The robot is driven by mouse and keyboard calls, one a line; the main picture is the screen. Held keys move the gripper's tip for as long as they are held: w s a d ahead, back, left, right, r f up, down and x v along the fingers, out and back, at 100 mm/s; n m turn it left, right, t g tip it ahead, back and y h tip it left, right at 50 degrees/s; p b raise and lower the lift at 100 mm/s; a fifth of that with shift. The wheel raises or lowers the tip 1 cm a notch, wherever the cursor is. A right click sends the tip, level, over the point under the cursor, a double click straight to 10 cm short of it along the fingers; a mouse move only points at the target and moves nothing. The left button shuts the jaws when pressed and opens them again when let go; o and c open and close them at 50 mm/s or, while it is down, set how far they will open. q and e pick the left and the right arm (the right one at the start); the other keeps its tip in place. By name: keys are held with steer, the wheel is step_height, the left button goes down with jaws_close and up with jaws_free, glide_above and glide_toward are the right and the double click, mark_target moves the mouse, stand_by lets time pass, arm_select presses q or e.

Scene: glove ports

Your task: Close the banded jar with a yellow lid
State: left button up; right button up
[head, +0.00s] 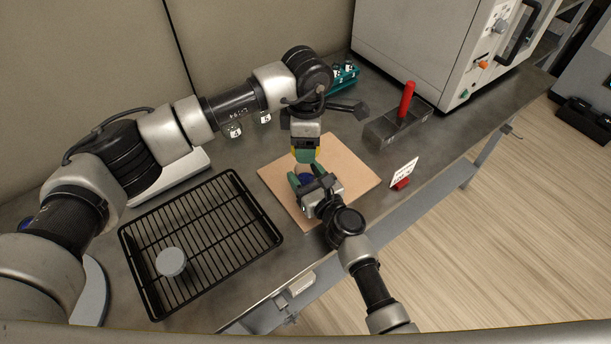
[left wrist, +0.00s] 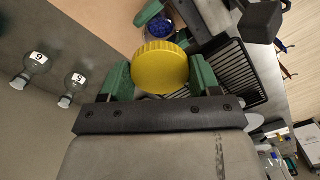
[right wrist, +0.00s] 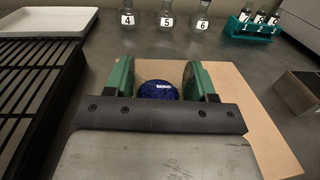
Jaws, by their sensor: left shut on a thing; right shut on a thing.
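My left gripper (head: 305,155) is shut on the yellow lid (left wrist: 160,67), a ribbed round cap that fills the space between its green fingers in the left wrist view. In the head view the lid is mostly hidden by the fingers. The jar also shows in the left wrist view (left wrist: 158,28), apart from the lid. Its sides are mostly hidden, so I cannot make out a band. The left gripper is above the jar.
A tan board (head: 277,178) lies under the grippers. A black wire rack (head: 237,240) holds a grey disc (head: 171,262). A grey box with a red handle (head: 407,100), a small sign (head: 403,173) and a teal vial rack (head: 343,78) stand nearby. Numbered flasks (right wrist: 165,18) stand behind.

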arm_select(q)
glide_above(305, 181)
steer(key=w, duration=0.3)
steer(key=shift+s+d+f, duration=0.15)
steer(key=shift+f, duration=2.2)
steer(key=shift+f, duration=0.9)
steer(key=shift+f, duration=0.3)
